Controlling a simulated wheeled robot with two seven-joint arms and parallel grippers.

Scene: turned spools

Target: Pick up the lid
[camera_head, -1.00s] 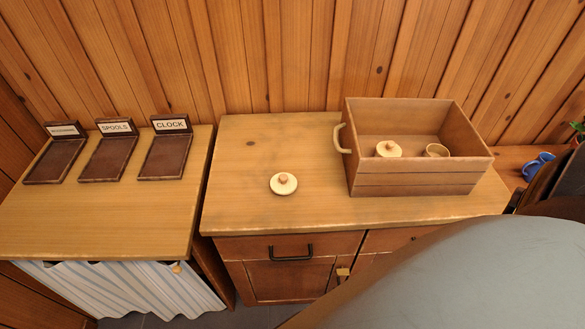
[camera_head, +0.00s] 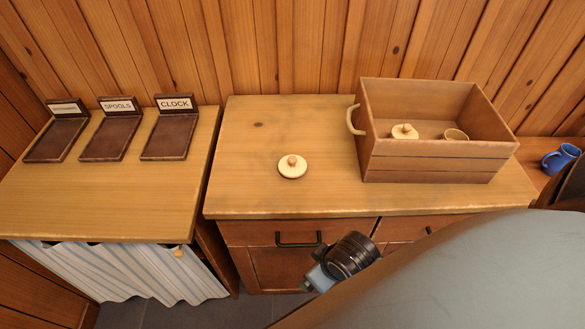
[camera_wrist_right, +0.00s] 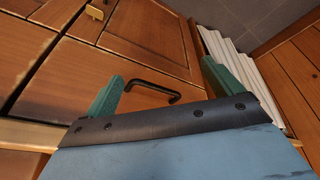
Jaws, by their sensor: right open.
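A round cream lid (camera_head: 292,167) with a small tan knob lies alone on the wooden cabinet top, left of the crate. A second similar lidded or knobbed piece (camera_head: 404,132) sits inside the wooden crate. In the head view, part of my right arm shows low in front of the cabinet, below the lid; its fingertips cannot be made out there. In the right wrist view my right gripper (camera_wrist_right: 160,82) has its two green fingers wide apart with nothing between them, facing the cabinet front. My left gripper is not in view.
The wooden crate (camera_head: 420,171) with a rope handle stands at the right of the cabinet top (camera_head: 255,200) and holds a small cup (camera_head: 455,135). A blue mug (camera_head: 561,157) is at far right. Labelled dark trays (camera_head: 170,138) stand on the left table. The cabinet top around the lid is clear.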

